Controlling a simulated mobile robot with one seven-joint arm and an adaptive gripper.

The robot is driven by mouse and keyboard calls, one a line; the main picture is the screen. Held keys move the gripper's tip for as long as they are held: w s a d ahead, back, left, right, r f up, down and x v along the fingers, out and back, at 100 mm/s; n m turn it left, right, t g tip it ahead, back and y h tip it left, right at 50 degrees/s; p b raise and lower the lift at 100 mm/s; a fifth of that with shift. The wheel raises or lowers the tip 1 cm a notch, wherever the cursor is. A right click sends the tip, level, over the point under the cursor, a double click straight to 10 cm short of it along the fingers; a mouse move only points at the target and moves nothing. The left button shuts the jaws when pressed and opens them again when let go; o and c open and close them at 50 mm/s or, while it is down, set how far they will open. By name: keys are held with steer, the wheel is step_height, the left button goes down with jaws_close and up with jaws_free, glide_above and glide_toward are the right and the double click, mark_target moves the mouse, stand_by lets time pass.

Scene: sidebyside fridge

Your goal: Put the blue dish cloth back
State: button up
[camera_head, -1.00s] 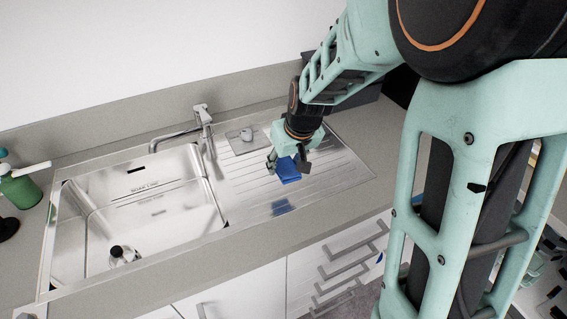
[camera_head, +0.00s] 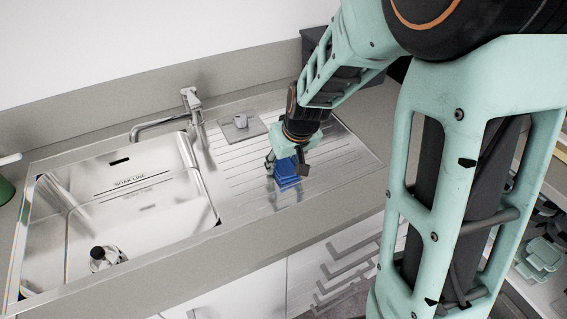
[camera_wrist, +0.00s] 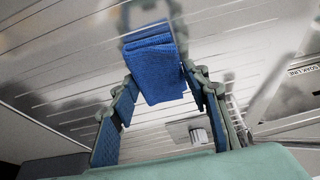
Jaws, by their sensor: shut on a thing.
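The blue dish cloth (camera_head: 287,175) is a folded, layered bundle. My gripper (camera_head: 287,164) is shut on it and points down over the ribbed steel drainboard (camera_head: 333,176) right of the sink. The cloth is low, at or just above the drainboard. I cannot tell whether it touches. In the wrist view the cloth (camera_wrist: 157,70) sits between the two fingers of my gripper (camera_wrist: 160,90), with a blurred reflection in the steel beyond it. Its far side is hidden.
A small plate with a knob (camera_head: 242,126) lies at the drainboard's back left. The drainboard around the cloth is clear.

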steer(key=shift+f, duration=0.25)
steer(key=o, duration=1)
steer(key=shift+r, duration=0.15)
